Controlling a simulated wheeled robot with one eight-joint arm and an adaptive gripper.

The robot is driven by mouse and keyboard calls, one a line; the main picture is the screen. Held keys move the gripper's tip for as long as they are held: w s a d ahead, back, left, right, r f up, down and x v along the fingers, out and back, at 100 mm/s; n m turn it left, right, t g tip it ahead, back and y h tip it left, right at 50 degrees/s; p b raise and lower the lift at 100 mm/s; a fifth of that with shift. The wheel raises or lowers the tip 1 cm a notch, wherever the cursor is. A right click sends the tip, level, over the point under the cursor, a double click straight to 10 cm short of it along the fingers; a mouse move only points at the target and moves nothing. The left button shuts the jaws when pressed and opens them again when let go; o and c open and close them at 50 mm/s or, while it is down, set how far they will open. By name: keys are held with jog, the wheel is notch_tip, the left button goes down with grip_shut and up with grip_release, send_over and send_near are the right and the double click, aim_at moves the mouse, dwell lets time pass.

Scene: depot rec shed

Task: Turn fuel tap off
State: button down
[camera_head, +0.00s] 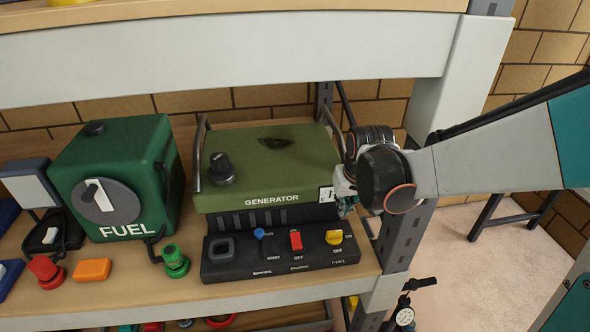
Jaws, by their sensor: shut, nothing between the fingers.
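The generator (290,170) is a green box with a black control panel in front, standing on a shelf. At the panel's right end is a yellow fuel knob (334,237), with "ON" and "OFF" beside it and "FUEL" below. The knob's exact setting is too small to tell. My gripper (346,212) is shut and empty, just above and slightly right of the yellow knob. It appears apart from the knob. My wrist hides the generator's right rear corner.
Left of the yellow knob are a red switch (296,241) and a blue-tipped lever (259,234). A green fuel can (122,165) with a grey dial stands to the left. The shelf upright (403,240) is close on the right, and an upper shelf beam (220,58) runs overhead.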

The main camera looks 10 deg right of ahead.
aim_at(334, 235)
jog(key=b+x, duration=0.2)
jog(key=x, duration=0.8)
jog(key=shift+s+d+m+h+b, duration=0.1)
jog(key=shift+d+m+h+b, duration=0.15)
jog(key=shift+m+b, duration=0.45)
dwell(0.5)
jog(key=shift+s+d+m+h, duration=0.15)
jog(key=shift+m+h, duration=0.2)
jog(key=shift+m, duration=0.65)
jog(key=m, duration=0.1)
jog(key=m+b, duration=0.1)
jog(key=m, duration=0.1)
jog(key=m+h, duration=0.1)
jog(key=shift+s+d+g, duration=0.35)
jog(key=shift+s+g, duration=0.05)
jog(key=m, duration=0.2)
jog(key=s+m+g+h+b, duration=0.1)
jog(key=m, duration=0.2)
jog(key=shift+d, duration=0.15)
jog(key=m, duration=0.2)
jog(key=s+m+g+b, duration=0.1)
jog(key=m, duration=0.1)
jog(key=shift+s+m+g+h, duration=0.15)
jog(key=shift+m+g+h, duration=0.15)
jog(key=shift+s, duration=0.25)
